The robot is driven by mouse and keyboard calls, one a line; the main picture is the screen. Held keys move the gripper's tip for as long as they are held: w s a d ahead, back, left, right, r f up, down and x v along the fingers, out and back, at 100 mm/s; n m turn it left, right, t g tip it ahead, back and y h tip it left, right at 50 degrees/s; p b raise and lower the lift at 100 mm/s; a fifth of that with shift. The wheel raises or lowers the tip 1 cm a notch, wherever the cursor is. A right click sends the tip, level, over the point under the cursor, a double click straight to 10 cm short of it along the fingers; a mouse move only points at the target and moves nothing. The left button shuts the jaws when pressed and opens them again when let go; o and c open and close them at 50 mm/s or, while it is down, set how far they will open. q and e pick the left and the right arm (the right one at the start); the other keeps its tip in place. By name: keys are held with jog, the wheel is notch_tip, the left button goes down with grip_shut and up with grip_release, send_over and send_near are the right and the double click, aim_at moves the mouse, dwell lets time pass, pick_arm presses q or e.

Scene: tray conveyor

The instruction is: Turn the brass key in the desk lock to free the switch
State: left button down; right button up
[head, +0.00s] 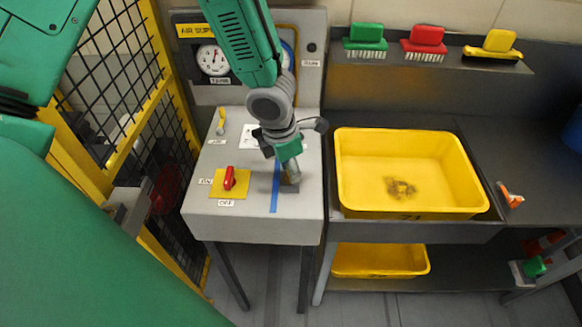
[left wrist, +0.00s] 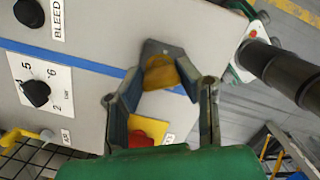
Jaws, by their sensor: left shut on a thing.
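The brass key (left wrist: 160,74) stands in a dark lock block (head: 289,188) on the grey desk, right of the blue tape strip. My left gripper (head: 290,170) reaches down from above. Its fingers close around the key's head in the left wrist view (left wrist: 158,78). In the head view the gripper hides most of the key, and its turn angle is hard to tell. The red switch (head: 229,178) sits on a yellow plate (head: 241,190) left of the tape, above the OFF label. It also shows partly behind the gripper in the left wrist view (left wrist: 138,139). My right gripper is not in view.
A pressure gauge (head: 212,60) is on the panel behind the desk. A small yellow lever (head: 221,122) and a black dial (left wrist: 37,93) are on the desktop. A yellow tray (head: 462,190) stands close on the right. A yellow-framed mesh fence (head: 150,120) borders the left.

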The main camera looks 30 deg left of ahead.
pick_arm(q)
jog(key=shift+w+a, duration=0.1)
jog(key=shift+a, duration=0.05)
jog(key=shift+m, duration=1.3)
jog(key=c, duration=1.3)
grip_release()
jog(key=shift+o, duration=1)
